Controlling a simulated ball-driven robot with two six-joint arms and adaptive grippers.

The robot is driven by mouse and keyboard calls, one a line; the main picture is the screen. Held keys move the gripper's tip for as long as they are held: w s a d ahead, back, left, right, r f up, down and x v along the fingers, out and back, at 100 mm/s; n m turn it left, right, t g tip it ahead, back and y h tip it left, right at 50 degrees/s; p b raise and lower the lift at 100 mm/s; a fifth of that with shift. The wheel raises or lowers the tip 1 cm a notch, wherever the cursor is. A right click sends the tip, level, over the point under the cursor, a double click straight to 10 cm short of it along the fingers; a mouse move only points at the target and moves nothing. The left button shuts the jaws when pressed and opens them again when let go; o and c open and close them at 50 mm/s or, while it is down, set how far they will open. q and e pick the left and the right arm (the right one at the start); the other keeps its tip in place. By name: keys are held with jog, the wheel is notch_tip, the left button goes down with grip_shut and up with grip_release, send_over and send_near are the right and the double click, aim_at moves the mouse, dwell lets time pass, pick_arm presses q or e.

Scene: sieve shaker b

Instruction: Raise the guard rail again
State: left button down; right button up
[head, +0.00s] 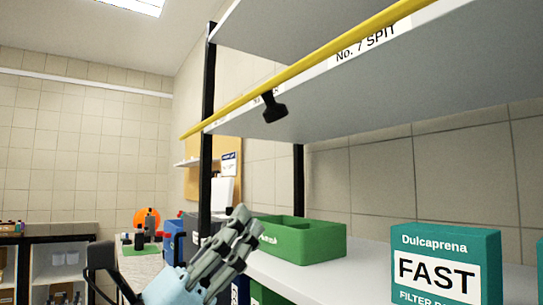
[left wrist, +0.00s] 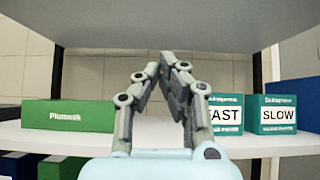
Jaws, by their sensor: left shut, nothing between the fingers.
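The guard rail is a yellow bar (head: 315,62) that runs slantwise along the front of the upper shelf in the head view. A black handle (head: 274,108) hangs below it. My left gripper (head: 243,222) is below and left of the handle, apart from it and from the rail, with its fingers pointing up. Its fingers come together at the tips in the left wrist view (left wrist: 168,62), with nothing held between them. The rail does not show in the left wrist view. My right gripper is in neither view.
On the lower shelf (head: 330,278) stand a green bin (head: 305,242) and a teal FAST box (head: 446,262). A teal SLOW box (left wrist: 277,113) stands beside it in the left wrist view. A black upright post (head: 207,125) carries the shelves. The space under the handle is open.

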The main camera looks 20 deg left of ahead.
pick_arm(q)
jog(key=w+d+r+p, duration=0.3)
jog(key=w+r+p, duration=0.1)
jog(key=r+p, duration=0.4)
notch_tip(320, 180, up, 2)
jog(key=shift+r+p, duration=0.2)
jog(key=shift+p, duration=0.2)
jog(key=shift+w, duration=0.1)
jog(key=shift+a, duration=0.1)
